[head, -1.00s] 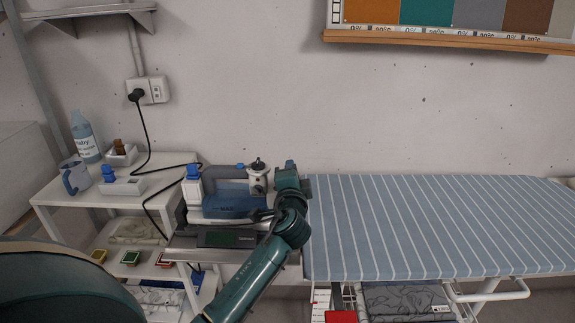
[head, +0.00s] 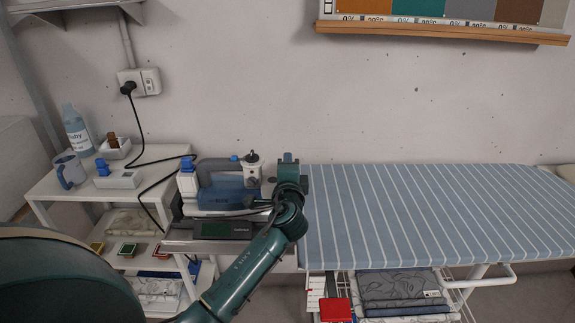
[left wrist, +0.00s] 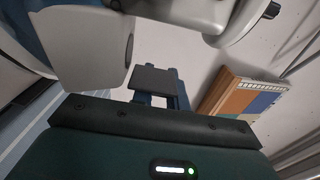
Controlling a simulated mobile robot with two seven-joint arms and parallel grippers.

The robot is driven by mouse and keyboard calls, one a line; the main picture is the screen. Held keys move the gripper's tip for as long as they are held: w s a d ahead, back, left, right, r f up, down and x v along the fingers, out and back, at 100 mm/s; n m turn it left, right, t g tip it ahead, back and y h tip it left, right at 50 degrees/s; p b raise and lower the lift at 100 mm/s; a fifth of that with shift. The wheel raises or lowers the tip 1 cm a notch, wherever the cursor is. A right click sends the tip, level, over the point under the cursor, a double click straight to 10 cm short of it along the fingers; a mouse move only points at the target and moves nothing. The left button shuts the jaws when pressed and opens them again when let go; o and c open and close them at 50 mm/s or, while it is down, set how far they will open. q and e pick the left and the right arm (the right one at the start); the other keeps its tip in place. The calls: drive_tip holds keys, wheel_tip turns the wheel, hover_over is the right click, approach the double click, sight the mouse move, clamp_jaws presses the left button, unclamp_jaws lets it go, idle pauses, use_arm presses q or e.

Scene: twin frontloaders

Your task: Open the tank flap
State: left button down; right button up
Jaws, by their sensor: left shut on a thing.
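A steam iron with a translucent blue tank (head: 228,192), a grey handle and a white and dark top knob (head: 252,160) sits on a rest at the left end of the ironing board. A small blue piece (head: 234,158) shows on its top; I cannot tell if it is the tank flap. My left gripper (head: 272,181) is at the iron's right end, shut on a part of the iron that its own hand hides. In the left wrist view the fingers (left wrist: 158,88) are close to the iron's pale body (left wrist: 85,50). My right gripper is not in view.
The striped ironing board (head: 430,215) is bare to the right. A white side table (head: 60,188) at left holds a bottle (head: 77,133), a mug (head: 70,173) and small trays. A black cord (head: 140,135) runs from the wall socket. A colour chart (head: 445,30) hangs above.

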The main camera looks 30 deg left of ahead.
use_arm(q)
drive_tip(key=c, duration=1.7)
unclamp_jaws()
drive_tip(key=shift+o, duration=0.3)
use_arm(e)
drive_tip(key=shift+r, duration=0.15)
use_arm(q)
drive_tip(key=b+v, duration=0.1)
drive_tip(key=v, duration=1.2)
drive_tip(key=shift+s+b, duration=0.15)
drive_tip(key=shift+b, duration=0.25)
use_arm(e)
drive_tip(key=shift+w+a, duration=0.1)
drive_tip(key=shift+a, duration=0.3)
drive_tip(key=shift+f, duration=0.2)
